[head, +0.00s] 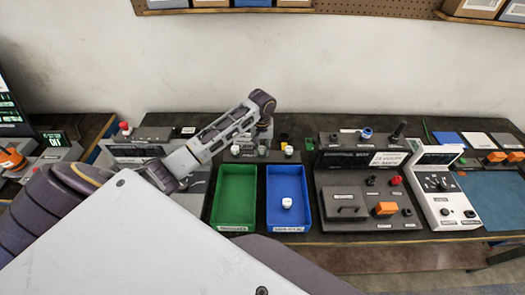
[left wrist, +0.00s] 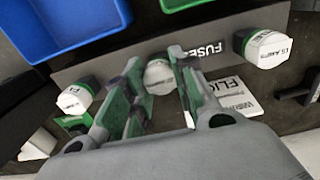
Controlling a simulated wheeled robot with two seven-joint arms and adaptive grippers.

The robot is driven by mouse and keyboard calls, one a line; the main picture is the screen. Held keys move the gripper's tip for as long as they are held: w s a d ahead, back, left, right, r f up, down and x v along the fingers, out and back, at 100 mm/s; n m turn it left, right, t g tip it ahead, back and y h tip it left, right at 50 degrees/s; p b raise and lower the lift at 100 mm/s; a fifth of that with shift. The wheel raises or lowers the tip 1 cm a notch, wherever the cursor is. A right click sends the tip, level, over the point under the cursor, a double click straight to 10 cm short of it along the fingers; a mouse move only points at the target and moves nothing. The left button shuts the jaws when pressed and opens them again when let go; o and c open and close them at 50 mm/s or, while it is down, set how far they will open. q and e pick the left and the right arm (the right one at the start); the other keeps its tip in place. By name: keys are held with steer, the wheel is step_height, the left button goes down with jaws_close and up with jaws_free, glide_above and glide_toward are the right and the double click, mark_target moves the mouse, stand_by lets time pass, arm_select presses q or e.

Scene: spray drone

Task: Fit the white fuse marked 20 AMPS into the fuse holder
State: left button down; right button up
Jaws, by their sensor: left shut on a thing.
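In the left wrist view, a white-capped fuse (left wrist: 158,76) sits between the fingers of my left gripper (left wrist: 150,92), which is shut on it. Its marking cannot be read. It is at the dark rack labelled FUSES (left wrist: 110,68); I cannot tell whether it is seated or lifted. A fuse marked 15 AMPS (left wrist: 268,48) stands at the right of the rack and another white fuse (left wrist: 74,98) at the left. In the head view my left gripper (head: 264,138) points down over the rack, behind the trays. I cannot tell which fixture is the fuse holder.
A green tray (head: 213,200) appears empty. A blue tray (head: 270,215) holds a white-capped item (head: 287,203). Dark control boxes (head: 340,175) with knobs and an orange switch stand to the right, beside a white meter panel (head: 438,190). A grey device (head: 140,152) stands left.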

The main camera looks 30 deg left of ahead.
mark_target(262, 148)
arm_select(q)
steer(key=shift+r, duration=2.95)
steer(key=shift+w+a+r, duration=0.1)
